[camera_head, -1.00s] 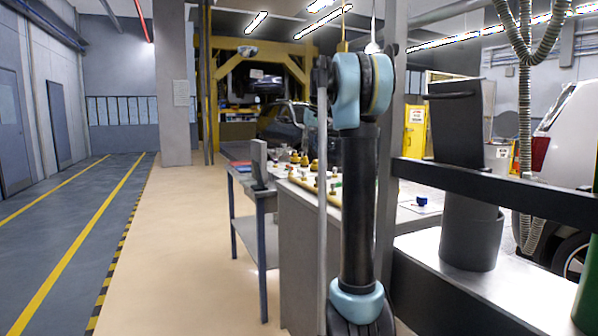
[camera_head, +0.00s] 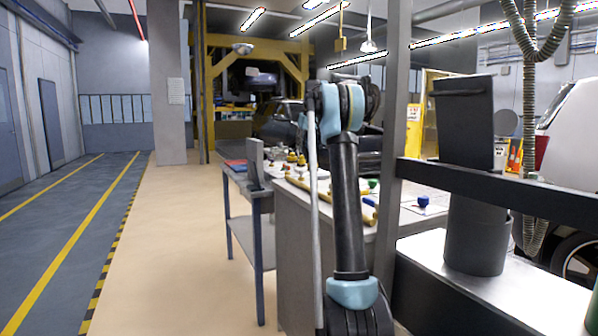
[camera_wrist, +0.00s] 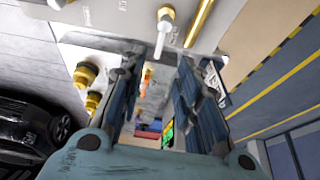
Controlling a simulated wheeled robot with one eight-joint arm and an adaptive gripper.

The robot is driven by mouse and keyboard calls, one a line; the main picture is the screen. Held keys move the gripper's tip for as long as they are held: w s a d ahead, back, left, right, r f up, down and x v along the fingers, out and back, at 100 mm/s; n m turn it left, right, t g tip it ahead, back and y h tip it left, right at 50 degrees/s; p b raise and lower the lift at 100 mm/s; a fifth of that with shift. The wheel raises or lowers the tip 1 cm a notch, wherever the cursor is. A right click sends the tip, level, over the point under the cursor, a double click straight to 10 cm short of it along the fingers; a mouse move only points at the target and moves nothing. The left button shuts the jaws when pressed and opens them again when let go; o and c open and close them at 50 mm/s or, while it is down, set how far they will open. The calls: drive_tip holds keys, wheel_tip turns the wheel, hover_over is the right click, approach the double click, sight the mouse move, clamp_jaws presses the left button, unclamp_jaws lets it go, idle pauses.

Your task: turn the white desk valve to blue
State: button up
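In the wrist view my gripper (camera_wrist: 160,66) is open, with a wide gap between its two dark fingers and nothing held. A white stem with a brass-coloured end (camera_wrist: 163,30) stands just beyond the fingertips, apart from them; it may be the white desk valve, but I cannot tell its setting. In the head view the workbench (camera_head: 300,222) carries several brass fittings (camera_head: 295,158), a blue knob (camera_head: 423,202) and a green knob (camera_head: 373,183). My arm hides part of the bench and my gripper there. No white valve can be made out in the head view.
Brass fittings (camera_wrist: 86,75) and a brass pipe (camera_wrist: 199,22) lie near the gripper in the wrist view. A dark grey post and rail (camera_head: 500,190) stand at right in the head view. A small side table (camera_head: 240,180) adjoins the bench. The floor at left is clear.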

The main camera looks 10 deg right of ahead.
sight(299, 170)
drive_tip(key=x, duration=1.3)
drive_tip(key=shift+a+f, duration=0.15)
drive_tip(key=shift+f, duration=0.05)
clamp_jaws()
